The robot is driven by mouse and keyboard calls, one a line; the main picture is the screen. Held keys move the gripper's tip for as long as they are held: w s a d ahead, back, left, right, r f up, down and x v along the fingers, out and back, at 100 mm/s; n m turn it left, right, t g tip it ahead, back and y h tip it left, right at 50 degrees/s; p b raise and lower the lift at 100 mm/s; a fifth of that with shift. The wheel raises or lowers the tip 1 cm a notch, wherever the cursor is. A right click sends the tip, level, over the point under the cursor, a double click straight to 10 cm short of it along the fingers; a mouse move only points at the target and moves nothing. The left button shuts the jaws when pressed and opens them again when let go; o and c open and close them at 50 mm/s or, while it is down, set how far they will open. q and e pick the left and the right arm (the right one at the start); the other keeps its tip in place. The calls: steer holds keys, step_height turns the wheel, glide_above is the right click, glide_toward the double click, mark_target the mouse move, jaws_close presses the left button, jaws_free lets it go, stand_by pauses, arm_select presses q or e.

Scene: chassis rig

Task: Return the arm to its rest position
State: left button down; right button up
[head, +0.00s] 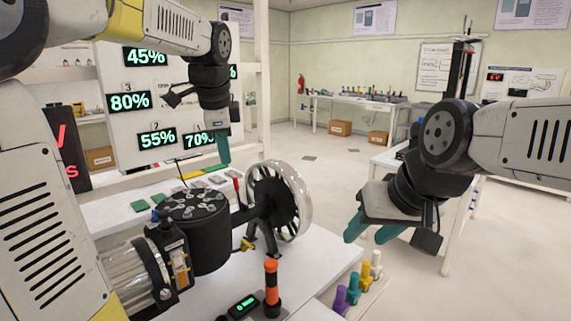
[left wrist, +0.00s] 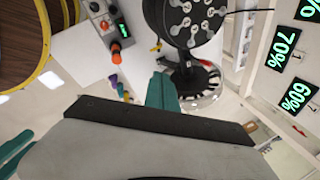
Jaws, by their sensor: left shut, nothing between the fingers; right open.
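My left gripper (head: 223,152) hangs fingers-down in the head view, above the back of the white bench and in front of the panel. Its teal fingers are together with nothing between them. In the left wrist view its fingertips (left wrist: 161,90) also show shut and empty. My right gripper (head: 370,230) is on the right, beyond the bench's right edge, with its teal fingers apart and empty. Both arms are raised, and neither gripper touches anything that I can see.
A black motor rig with a clear-rimmed wheel (head: 302,200) stands on the white bench (head: 225,297), below the left gripper. An orange-black handle (head: 271,285) and several coloured pegs (head: 353,288) are near the front. The percentage panel (head: 117,80) stands behind.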

arm_select(q)
steer(key=s+f+n+t+h, duration=0.1)
steer(key=s+f+n, duration=0.3)
steer(key=s+n, duration=0.3)
steer(key=s+f+n+t+h, duration=0.1)
steer(key=s+f+n, duration=0.3)
steer(key=s+n, duration=0.3)
steer(key=s, duration=0.5)
steer(key=shift+f+n, duration=0.2)
steer(key=shift+n, duration=0.1)
steer(key=shift+s, duration=0.1)
